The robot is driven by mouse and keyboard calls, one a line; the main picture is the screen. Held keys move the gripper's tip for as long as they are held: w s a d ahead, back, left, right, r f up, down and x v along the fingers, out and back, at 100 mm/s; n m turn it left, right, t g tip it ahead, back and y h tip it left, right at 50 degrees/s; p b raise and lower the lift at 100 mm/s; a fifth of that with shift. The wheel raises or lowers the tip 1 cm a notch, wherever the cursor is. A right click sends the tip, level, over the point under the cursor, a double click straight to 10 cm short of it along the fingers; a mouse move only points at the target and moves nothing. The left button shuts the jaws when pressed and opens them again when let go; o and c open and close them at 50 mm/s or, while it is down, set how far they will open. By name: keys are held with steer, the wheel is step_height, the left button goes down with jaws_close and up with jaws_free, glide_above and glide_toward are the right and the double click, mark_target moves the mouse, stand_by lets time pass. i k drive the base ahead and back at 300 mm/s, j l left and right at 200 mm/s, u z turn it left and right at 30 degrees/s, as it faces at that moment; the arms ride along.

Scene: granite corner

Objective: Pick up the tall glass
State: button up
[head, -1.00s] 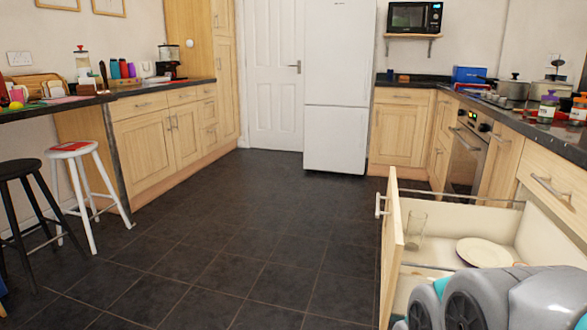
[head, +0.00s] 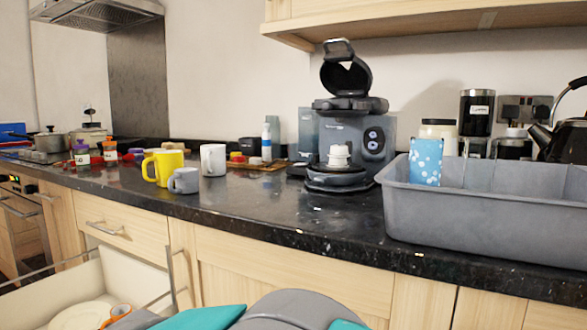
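No tall glass can be made out in the head view at this moment. The open drawer (head: 128,278) is at the lower left, cut off by the frame edge. A pale plate (head: 80,317) and part of an orange item (head: 119,312) show inside it. The rest of the drawer's inside is out of frame or behind my arm. My grey and teal arm links fill the bottom middle. My gripper is not in view.
The dark counter (head: 270,208) holds a yellow mug (head: 165,167), a grey mug (head: 184,181), a white mug (head: 213,160), a coffee machine (head: 350,125) and a grey bin (head: 480,218). A kettle (head: 572,135) stands far right. Pots (head: 50,142) are far left.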

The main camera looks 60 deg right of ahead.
mark_target(481, 154)
steer(key=z, duration=2.8)
